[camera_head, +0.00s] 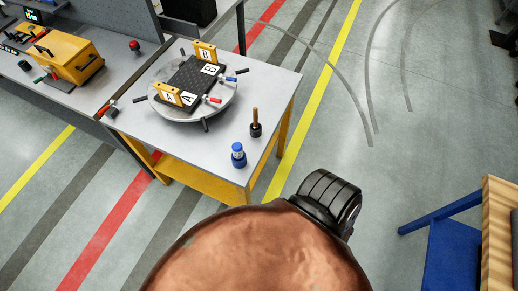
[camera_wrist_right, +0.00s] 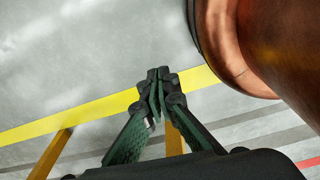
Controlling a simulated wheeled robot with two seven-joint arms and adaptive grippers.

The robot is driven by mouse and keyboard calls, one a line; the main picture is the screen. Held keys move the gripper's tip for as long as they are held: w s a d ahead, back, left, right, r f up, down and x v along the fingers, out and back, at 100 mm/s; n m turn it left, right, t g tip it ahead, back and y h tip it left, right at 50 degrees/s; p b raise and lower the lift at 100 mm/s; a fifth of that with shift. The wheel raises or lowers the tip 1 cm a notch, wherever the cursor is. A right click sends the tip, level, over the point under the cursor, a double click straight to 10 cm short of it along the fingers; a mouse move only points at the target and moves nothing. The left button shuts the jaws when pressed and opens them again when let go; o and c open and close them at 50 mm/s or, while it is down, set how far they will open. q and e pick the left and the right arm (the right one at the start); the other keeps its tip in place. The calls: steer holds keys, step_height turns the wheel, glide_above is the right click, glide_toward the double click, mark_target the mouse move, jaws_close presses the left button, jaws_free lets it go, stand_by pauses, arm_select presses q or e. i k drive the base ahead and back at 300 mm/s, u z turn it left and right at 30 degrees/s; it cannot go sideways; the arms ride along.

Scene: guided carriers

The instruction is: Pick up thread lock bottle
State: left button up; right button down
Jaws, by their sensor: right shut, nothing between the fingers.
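A blue bottle with a lighter band (camera_head: 238,155), which I take to be the thread lock bottle, stands upright near the front corner of the grey-topped table (camera_head: 150,130). No gripper is near it in the head view. My right gripper (camera_wrist_right: 158,78) shows in the right wrist view, its green-padded fingers closed together at the tips with nothing between them. It is over the floor and a yellow floor line, and the bottle is not in that view. My left gripper is in neither view.
A black pot with a brown handle (camera_head: 256,124) stands just behind the bottle. A round fixture (camera_head: 220,106) with a black plate, yellow A and B blocks and clamps sits farther back. A yellow machine (camera_head: 68,58) is on the left bench. A wooden-topped blue table (camera_head: 497,235) stands right.

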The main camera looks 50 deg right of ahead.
mark_target(237, 147)
steer(key=z, duration=1.45)
